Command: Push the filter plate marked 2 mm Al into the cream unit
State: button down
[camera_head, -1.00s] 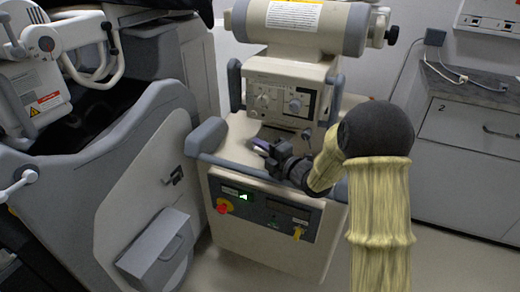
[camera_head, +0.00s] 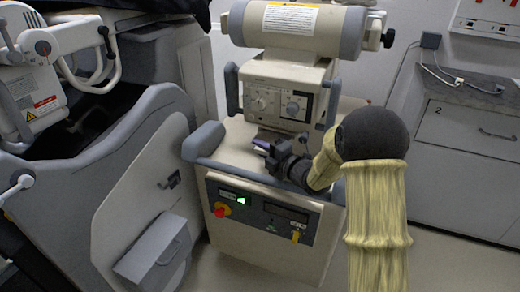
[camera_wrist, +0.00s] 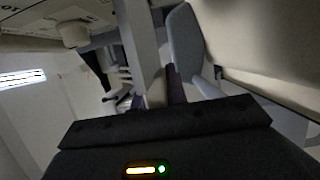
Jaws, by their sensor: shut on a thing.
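The cream unit (camera_head: 290,82) stands mid-picture in the head view, with knobs on its front, on a cream cart. My gripper (camera_head: 264,149) is shut in front of it, over the cart's top and a little below the knobs. A small purple-tinged piece shows at its fingertips; I cannot tell plate from finger there. The filter plate's outline and its 2 mm Al mark cannot be made out. In the wrist view the dark gripper body fills the bottom, with a purple piece (camera_wrist: 175,88) above it. The slot in the unit is not clearly seen.
A grey rail (camera_head: 245,170) runs along the cart's front edge, above a panel with a red knob (camera_head: 221,209). A large cream cylinder (camera_head: 300,28) sits above the unit. A grey-white machine (camera_head: 120,190) stands close at the left, drawers (camera_head: 465,140) at the right.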

jog(key=shift+w+d, duration=0.25)
jog(key=shift+w, duration=0.4)
jog(key=shift+w+d, duration=0.2)
jog(key=shift+w, duration=0.45)
jog(key=shift+s, duration=0.1)
jog(key=shift+s+a+b, duration=0.3)
jog(key=shift+s+b, duration=0.2)
jog(key=shift+s, duration=0.25)
jog(key=shift+s+a+b, duration=0.25)
jog(key=shift+s+b, duration=0.2)
jog(key=shift+s, duration=0.25)
jog(key=shift+s+a+b, duration=0.3)
jog(key=shift+s+b, duration=0.2)
jog(key=shift+s, duration=0.25)
jog(key=shift+b, duration=1.05)
dwell(1.0)
jog(key=shift+w+d, duration=0.25)
jog(key=shift+w, duration=0.35)
jog(key=shift+w+d, duration=0.2)
jog(key=shift+w, duration=0.45)
jog(key=shift+w+d, duration=0.25)
jog(key=shift+w, duration=0.35)
dwell(0.5)
